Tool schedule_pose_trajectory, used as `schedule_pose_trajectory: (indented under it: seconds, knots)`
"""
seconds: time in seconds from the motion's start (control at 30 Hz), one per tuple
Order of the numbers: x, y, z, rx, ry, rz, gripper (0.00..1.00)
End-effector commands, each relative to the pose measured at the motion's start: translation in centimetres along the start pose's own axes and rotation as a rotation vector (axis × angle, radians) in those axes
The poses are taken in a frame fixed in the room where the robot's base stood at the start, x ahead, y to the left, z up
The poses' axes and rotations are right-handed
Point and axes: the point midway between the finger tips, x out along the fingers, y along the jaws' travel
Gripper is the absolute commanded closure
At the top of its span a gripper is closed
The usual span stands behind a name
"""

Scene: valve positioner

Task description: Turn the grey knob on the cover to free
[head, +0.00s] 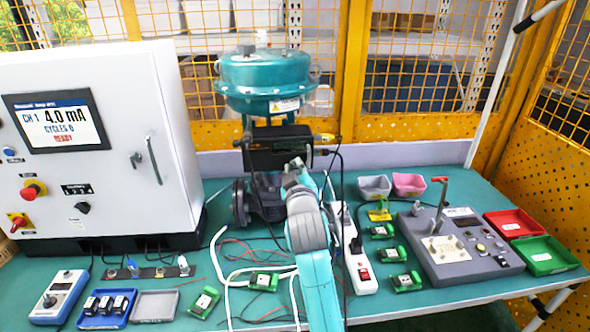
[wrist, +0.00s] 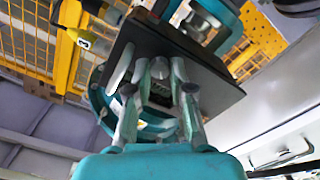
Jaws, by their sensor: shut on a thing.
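The black positioner box (head: 262,158) is mounted below the teal actuator (head: 262,80) of the valve. In the wrist view its dark cover (wrist: 222,84) faces my gripper. The grey knob (wrist: 160,68) shows as a small rounded grey piece on the cover, between my fingertips. My gripper (wrist: 161,75) is shut on it, one finger on each side. In the head view my gripper (head: 292,168) is at the front of the box, and my arm hides the knob there. The knob's pointer and markings are too small to read.
A white control cabinet (head: 90,190) stands at the left; its screen reads 4.0 mA. A grey test panel (head: 455,245) with a red-handled lever is at the right. Trays, green modules, a power strip (head: 358,262) and loose cables lie on the green table.

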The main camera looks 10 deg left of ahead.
Motion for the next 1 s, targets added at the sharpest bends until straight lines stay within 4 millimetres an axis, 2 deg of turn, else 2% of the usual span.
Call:
schedule_pose_trajectory:
  seconds: [0.63,0.67,0.73,1.0]
  knots:
    - [0.0,-0.06,0.06,-0.047,-0.001,-0.001,1.0]
    - [0.0,-0.06,0.06,-0.047,-0.001,-0.001,0.71]
    - [0.0,-0.06,0.05,-0.047,-0.001,-0.001,0.54]
    - [-0.01,0.03,0.03,-0.046,-0.001,0.0,0.53]
